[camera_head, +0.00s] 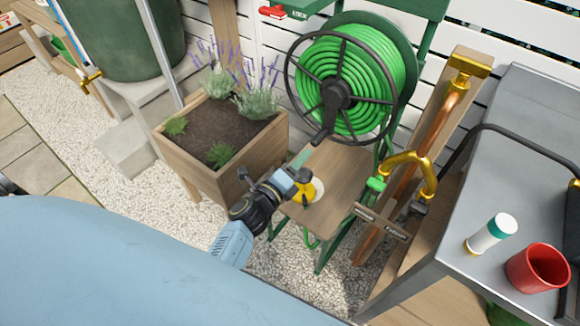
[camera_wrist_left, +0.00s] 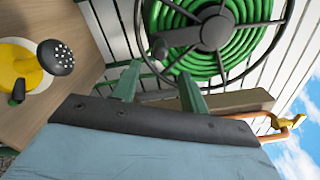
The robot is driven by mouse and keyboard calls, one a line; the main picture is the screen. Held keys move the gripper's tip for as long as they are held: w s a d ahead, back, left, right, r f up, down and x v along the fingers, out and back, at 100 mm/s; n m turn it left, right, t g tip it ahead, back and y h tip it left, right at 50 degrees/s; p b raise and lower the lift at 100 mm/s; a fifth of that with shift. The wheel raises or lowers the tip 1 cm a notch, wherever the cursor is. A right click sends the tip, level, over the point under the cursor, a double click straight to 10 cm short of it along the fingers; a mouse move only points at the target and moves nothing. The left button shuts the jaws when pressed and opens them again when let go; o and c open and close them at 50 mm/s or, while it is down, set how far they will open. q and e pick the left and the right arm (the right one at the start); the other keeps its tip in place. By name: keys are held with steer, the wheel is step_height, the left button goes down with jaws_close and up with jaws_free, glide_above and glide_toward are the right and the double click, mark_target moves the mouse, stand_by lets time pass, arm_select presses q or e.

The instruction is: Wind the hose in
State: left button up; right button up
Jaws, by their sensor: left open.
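The green hose (camera_head: 345,75) is coiled on a reel against the white fence. The reel's black wheel (camera_head: 337,93) has a crank handle (camera_head: 322,135) at its lower left. My left gripper (camera_head: 303,160) is open and empty, just below the handle in the head view. In the left wrist view, the two green fingers of my left gripper (camera_wrist_left: 158,88) point toward the black wheel (camera_wrist_left: 214,32), and the handle (camera_wrist_left: 160,49) shows beyond the gap between them. The fingers look apart from the handle. My right gripper is not in view.
A lavender planter (camera_head: 225,155) is at left. A brass tap (camera_head: 425,165) and a grey table (camera_head: 520,150) with a red cup (camera_head: 538,268) are at right.

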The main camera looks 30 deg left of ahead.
arm_select(q)
steer(key=shift+s+a, duration=0.15)
steer(key=shift+s, duration=0.85)
steer(key=shift+s+a, duration=0.15)
steer(key=shift+s, duration=0.85)
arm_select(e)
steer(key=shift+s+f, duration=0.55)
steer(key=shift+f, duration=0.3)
